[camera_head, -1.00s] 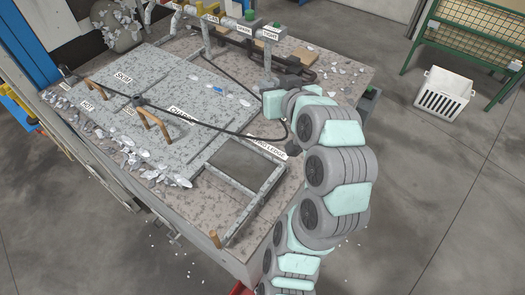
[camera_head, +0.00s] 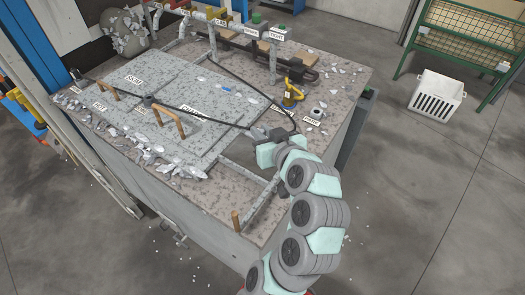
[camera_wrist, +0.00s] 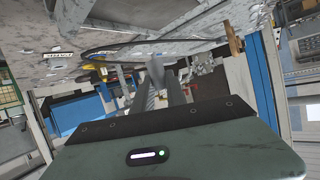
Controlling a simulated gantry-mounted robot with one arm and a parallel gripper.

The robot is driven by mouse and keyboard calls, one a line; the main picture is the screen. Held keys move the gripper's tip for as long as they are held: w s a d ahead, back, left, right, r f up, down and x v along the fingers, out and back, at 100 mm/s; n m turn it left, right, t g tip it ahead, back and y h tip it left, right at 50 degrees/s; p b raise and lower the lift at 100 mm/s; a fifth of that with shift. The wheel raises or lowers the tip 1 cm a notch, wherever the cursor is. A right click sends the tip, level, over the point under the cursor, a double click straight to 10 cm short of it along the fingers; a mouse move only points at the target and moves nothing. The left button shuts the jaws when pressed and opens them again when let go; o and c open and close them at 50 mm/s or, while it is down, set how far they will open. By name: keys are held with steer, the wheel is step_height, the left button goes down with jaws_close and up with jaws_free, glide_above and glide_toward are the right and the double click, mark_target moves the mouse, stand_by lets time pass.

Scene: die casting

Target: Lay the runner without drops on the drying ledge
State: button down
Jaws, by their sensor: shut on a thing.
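My gripper (camera_head: 261,140) is at the inner end of the drying ledge, a frame of grey rails (camera_head: 262,203) on the right of the bench. It also shows in the wrist view (camera_wrist: 158,88), where its fingers are closed on a small grey metal piece (camera_wrist: 155,68). That piece may be the runner, but its full shape and any drops on it cannot be made out. My gripper and arm cover part of the ledge in the head view. I cannot tell whether the piece touches the rails.
Grey plates (camera_head: 180,100) with wooden handles (camera_head: 168,122) lie left of the ledge. Metal scraps (camera_head: 165,168) line the front edge. A yellow item (camera_head: 291,93) stands behind my arm.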

step_height(320, 180, down, 8)
steer(key=shift+f+p, duration=0.1)
steer(key=shift+p, duration=0.4)
steer(key=shift+f+b, duration=0.15)
steer(key=shift+b, duration=0.15)
steer(key=c, duration=1.3)
jaws_free()
steer(key=shift+c, duration=0.2)
steer(key=shift+r, duration=0.2)
